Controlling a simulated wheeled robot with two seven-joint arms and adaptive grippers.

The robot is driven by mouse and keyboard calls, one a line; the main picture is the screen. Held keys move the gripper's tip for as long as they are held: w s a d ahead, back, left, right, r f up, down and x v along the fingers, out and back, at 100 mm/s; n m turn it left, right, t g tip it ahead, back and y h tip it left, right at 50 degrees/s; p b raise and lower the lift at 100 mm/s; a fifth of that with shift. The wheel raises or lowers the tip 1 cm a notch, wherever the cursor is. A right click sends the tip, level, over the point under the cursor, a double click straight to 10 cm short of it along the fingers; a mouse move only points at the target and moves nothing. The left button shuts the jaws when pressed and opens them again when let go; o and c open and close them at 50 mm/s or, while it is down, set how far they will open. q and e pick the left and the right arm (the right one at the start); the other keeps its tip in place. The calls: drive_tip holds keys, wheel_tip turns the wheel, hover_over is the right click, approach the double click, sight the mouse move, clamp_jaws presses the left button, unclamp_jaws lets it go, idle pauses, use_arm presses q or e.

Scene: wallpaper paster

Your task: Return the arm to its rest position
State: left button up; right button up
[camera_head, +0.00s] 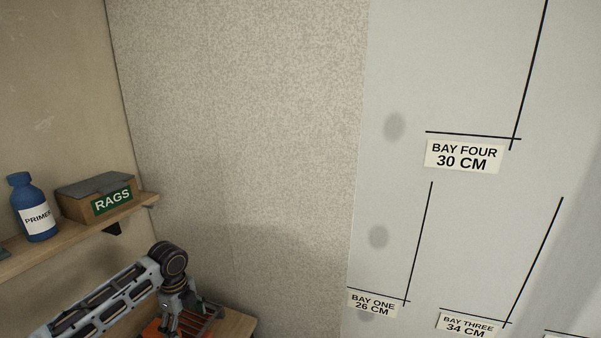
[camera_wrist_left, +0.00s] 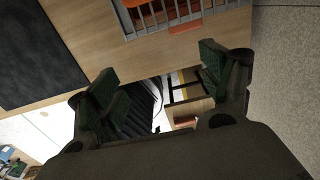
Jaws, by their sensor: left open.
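My left arm (camera_head: 110,295) comes in from the lower left in the head view and bends down at a dark round joint above a wooden surface. Its gripper is hard to make out there. In the left wrist view my left gripper (camera_wrist_left: 159,72) is open, its two green-padded fingers wide apart with nothing between them. It is over the edge of the wooden surface (camera_wrist_left: 85,40), close to an orange tray with grey bars (camera_wrist_left: 185,14). My right gripper is in neither view.
A shelf (camera_head: 90,226) at left holds a blue primer bottle (camera_head: 36,215) and a rags box (camera_head: 88,202), near my arm. The tray also shows in the head view (camera_head: 205,322). Wall labels read bay four (camera_head: 464,156), bay one (camera_head: 372,303) and bay three (camera_head: 468,325).

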use_arm(q)
drive_tip(key=s+d+f+n+t+h, duration=0.1)
drive_tip(key=s+d+f+n, duration=0.3)
drive_tip(key=s+d+n, duration=0.35)
drive_tip(key=s+d+f+n+t+h, duration=0.1)
drive_tip(key=s+d+f+n+t, duration=0.2)
drive_tip(key=s+d, duration=0.6)
drive_tip(key=s+a+r+n+y, duration=0.1)
drive_tip(key=s+a+n+y, duration=0.1)
drive_tip(key=s+a+n, duration=0.55)
wheel_tip(320, 180, down, 33)
drive_tip(key=s+d+n+g, duration=0.1)
drive_tip(key=s+n+g, duration=0.1)
drive_tip(key=s, duration=0.1)
drive_tip(key=s+a+f, duration=0.1)
drive_tip(key=s+f, duration=0.9)
drive_tip(key=s, duration=0.1)
drive_tip(key=s+a+f+g, duration=0.1)
drive_tip(key=s+a+f, duration=0.1)
drive_tip(key=s+f, duration=0.7)
drive_tip(key=shift+s+a+f+m, duration=0.3)
drive_tip(key=shift+s+f, duration=0.05)
drive_tip(key=shift+s, duration=0.65)
